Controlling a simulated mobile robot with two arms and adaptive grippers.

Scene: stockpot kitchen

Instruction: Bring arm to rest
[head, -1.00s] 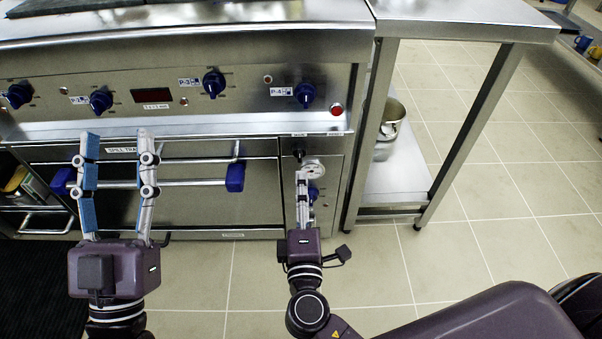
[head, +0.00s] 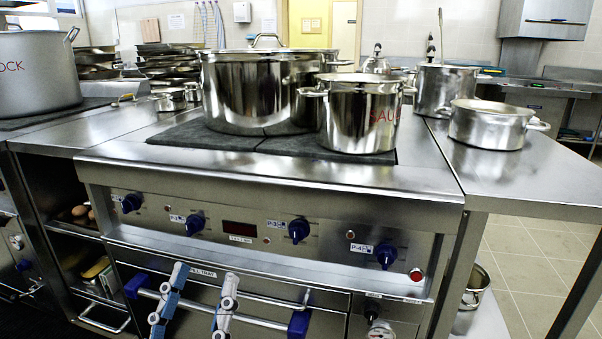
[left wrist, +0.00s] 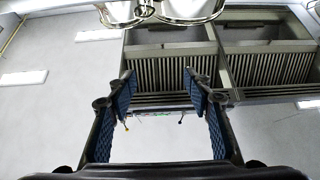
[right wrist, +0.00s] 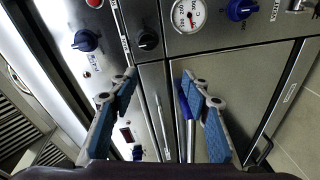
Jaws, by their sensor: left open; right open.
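My left gripper (head: 204,288) shows low in the head view, its two blue-padded fingers upright, apart and empty in front of the spill tray (head: 325,308) below the knobs. In the left wrist view my left gripper (left wrist: 158,78) points up toward the ceiling hood with nothing between its fingers. My right gripper (right wrist: 158,82) is out of the head view. In the right wrist view its fingers are apart and empty, facing the stove front, with a blue-ended handle (right wrist: 187,125) behind the right finger. Contact with that handle cannot be told.
The stove front has blue knobs (head: 299,231) and a red button (head: 416,275). A gauge (right wrist: 189,15) sits close to my right gripper. Floor shows at right.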

